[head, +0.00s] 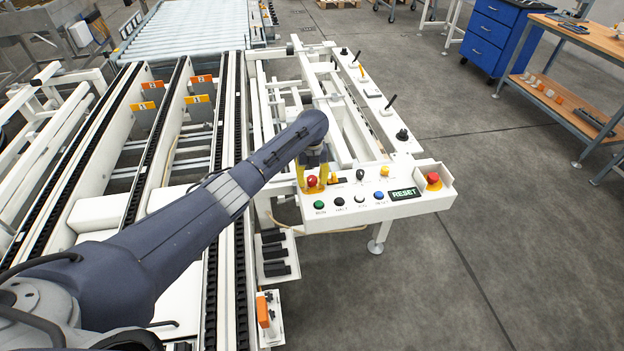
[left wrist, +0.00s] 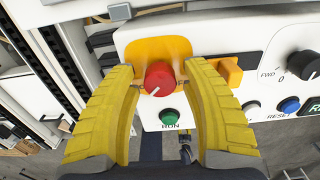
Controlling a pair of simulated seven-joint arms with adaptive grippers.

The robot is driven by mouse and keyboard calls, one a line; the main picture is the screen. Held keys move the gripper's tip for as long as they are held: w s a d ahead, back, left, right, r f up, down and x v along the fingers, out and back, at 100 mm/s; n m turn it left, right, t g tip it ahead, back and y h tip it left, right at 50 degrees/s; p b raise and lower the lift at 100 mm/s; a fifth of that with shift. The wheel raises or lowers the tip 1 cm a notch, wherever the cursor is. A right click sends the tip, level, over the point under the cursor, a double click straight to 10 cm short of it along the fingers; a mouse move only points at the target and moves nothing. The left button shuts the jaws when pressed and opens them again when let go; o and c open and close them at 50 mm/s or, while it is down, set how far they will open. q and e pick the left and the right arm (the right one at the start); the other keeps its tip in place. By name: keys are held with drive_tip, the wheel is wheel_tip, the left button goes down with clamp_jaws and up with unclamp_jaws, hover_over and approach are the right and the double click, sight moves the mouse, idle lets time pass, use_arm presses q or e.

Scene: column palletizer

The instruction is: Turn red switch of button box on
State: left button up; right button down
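The white button box (head: 425,205) stands right of my left arm in the head view. Its red switch (head: 312,181) is a round knob on an orange-yellow plate at the box's left end. In the left wrist view the red switch (left wrist: 160,78) has a white mark pointing to the lower left. My left gripper (head: 312,177) is at the switch. In the left wrist view the yellow fingers of my left gripper (left wrist: 161,80) are open, one on each side of the knob, with narrow gaps visible. My right gripper is not in view.
A green RUN button (left wrist: 169,118) sits just below the switch, between the fingers. An orange switch (left wrist: 228,72) is close to the right finger. A black knob (left wrist: 304,65), a blue button (head: 379,195) and a red emergency button (head: 433,179) are further right.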

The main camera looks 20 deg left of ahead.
sight(312, 178)
use_arm(q)
drive_tip(key=shift+o, duration=0.4)
drive_tip(key=shift+r, duration=0.1)
wheel_tip(312, 178, up, 12)
idle(0.4)
idle(0.3)
wheel_tip(312, 178, down, 12)
drive_tip(key=shift+f, duration=0.1)
idle(0.6)
idle(0.4)
